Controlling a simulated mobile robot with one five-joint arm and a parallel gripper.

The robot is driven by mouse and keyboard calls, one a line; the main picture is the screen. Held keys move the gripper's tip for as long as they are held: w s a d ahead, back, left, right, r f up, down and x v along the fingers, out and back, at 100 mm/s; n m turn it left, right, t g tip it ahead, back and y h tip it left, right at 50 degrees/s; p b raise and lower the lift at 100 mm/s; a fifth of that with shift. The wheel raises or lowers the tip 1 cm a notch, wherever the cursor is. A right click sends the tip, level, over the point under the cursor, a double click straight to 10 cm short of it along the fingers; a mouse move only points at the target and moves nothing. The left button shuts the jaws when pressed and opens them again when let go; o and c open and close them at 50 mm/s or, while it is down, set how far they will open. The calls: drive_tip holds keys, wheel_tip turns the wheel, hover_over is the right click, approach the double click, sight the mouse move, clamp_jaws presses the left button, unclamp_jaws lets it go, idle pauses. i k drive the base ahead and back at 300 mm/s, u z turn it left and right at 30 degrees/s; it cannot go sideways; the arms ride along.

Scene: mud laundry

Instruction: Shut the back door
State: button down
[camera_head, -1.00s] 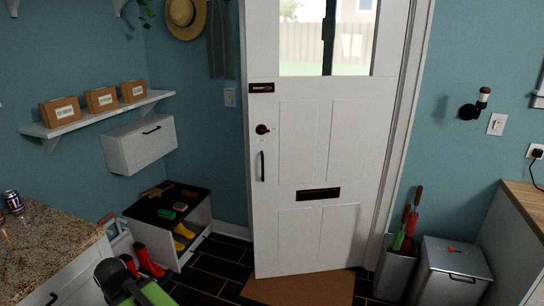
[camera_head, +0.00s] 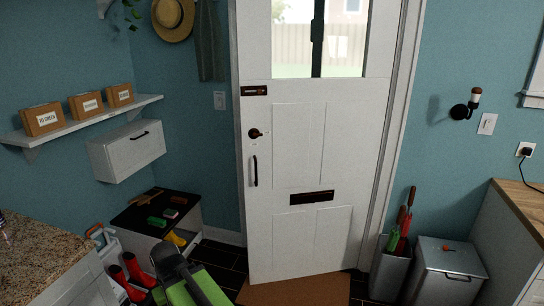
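The back door (camera_head: 338,130) is a white panelled door with a window at its top, in the middle of the head view. It stands ajar, swung toward me from its right side. Its lower left corner stands out over the brown doormat (camera_head: 300,290). A dark round knob (camera_head: 255,134) and a black vertical pull handle (camera_head: 255,171) are near its left edge. A black and green link of my arm shows at the bottom, left of the door and apart from it in the picture. My gripper's fingers cannot be seen.
A low shoe bench (camera_head: 187,221) and red boots (camera_head: 134,272) stand left of the door. A worktop (camera_head: 40,262) fills the lower left. An umbrella bin (camera_head: 390,272) and a grey metal bin (camera_head: 447,278) stand right of it. Dark floor tiles show beside the mat.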

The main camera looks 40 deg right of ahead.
sight(321, 135)
drive_tip(key=z, duration=0.05)
drive_tip(key=i, duration=1)
drive_tip(key=u, duration=0.1)
